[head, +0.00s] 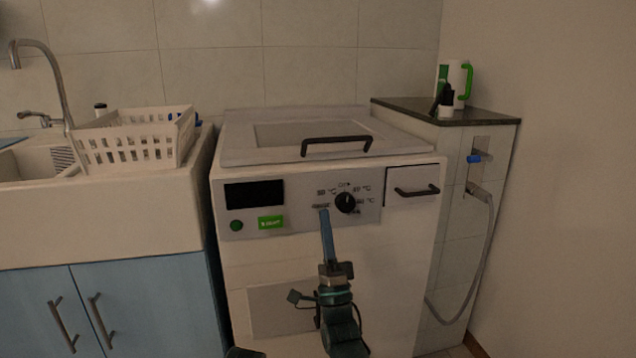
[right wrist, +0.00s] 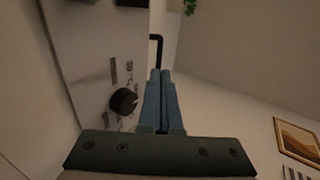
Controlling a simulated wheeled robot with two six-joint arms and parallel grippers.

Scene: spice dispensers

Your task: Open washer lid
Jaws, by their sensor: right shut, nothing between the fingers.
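The white washer (head: 335,262) stands in the middle of the head view. Its lid (head: 240,157) lies flat and closed on top. The lid's dark bar handle (head: 336,141) runs along its front edge. My right gripper (head: 324,212) is in front of the control panel, just left of and below the black knob (head: 345,202). Its blue fingers are together and empty, below the lid handle and apart from it. In the right wrist view the shut fingers (right wrist: 160,74) point toward a dark handle (right wrist: 157,42), with the knob (right wrist: 124,101) beside them. My left gripper does not show.
A drawer with a dark handle (head: 416,190) is at the washer's upper right. A white dish rack (head: 133,143) and sink stand left. A dark-topped ledge (head: 440,112) holds a white and green jug (head: 458,82) at right. A grey hose (head: 487,240) hangs below. Space above the lid is clear.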

